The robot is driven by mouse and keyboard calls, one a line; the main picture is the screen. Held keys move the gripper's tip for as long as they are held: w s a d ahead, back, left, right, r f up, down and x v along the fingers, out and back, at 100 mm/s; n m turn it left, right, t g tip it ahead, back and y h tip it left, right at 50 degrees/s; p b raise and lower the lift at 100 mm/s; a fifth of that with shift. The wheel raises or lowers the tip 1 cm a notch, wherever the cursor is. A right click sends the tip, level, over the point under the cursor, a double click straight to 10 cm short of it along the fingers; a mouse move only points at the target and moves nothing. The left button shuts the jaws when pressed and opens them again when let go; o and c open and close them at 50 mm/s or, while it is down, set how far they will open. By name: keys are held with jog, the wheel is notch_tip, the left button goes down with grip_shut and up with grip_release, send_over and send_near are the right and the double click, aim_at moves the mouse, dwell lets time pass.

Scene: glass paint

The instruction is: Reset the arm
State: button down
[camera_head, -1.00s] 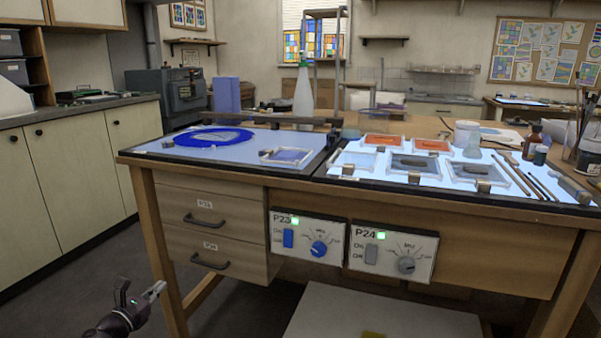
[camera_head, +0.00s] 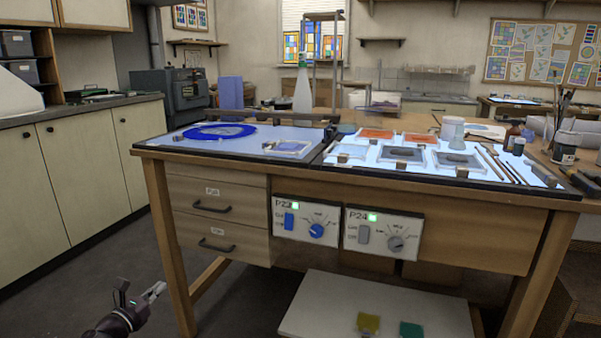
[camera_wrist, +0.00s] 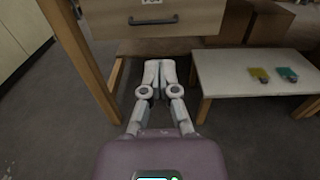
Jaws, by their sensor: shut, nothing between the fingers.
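My gripper (camera_head: 154,291) is at the lower left of the head view, low in front of the workbench's left leg. It is shut and empty. In the wrist view my gripper (camera_wrist: 159,67) points forward under the bench, its fingertips together below a drawer (camera_wrist: 160,17) with a dark handle. The floor is beneath it. It touches nothing that I can see.
The workbench (camera_head: 490,228) stands ahead, with two light panels on top and control boxes P23 (camera_head: 304,218) and P24 (camera_head: 383,233) on its front. A low white shelf (camera_head: 330,310) holds yellow and green pieces. Open floor (camera_head: 80,290) lies at the left.

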jog(key=w+d+f+m+g+h, duration=0.1)
jog(key=w+d+f+m+g, duration=0.25)
jog(key=d, duration=0.65)
jog(key=d+f+m+g, duration=0.35)
jog(key=d+m, duration=0.25)
jog(key=d, duration=0.5)
jog(key=w+d+f+m+g+h, duration=0.1)
jog(key=w+d+f+m+g, duration=0.25)
jog(key=d, duration=0.65)
jog(key=s+d+f+m+g+y+p, duration=0.1)
jog(key=s+d+f+m+g+y, duration=0.25)
jog(key=s+d+m, duration=0.55)
jog(key=s+d+f+m+g+y+p, duration=0.1)
jog(key=s+d+f+m+g+y, duration=0.3)
jog(key=d+m, duration=0.7)
notch_tip(320, 180, up, 40)
jog(key=d+t+p, duration=0.1)
jog(key=p, duration=3.7)
jog(key=shift+s+d+f+n, duration=0.15)
jog(key=shift+s+f+n, duration=0.05)
jog(key=shift+s+n, duration=0.25)
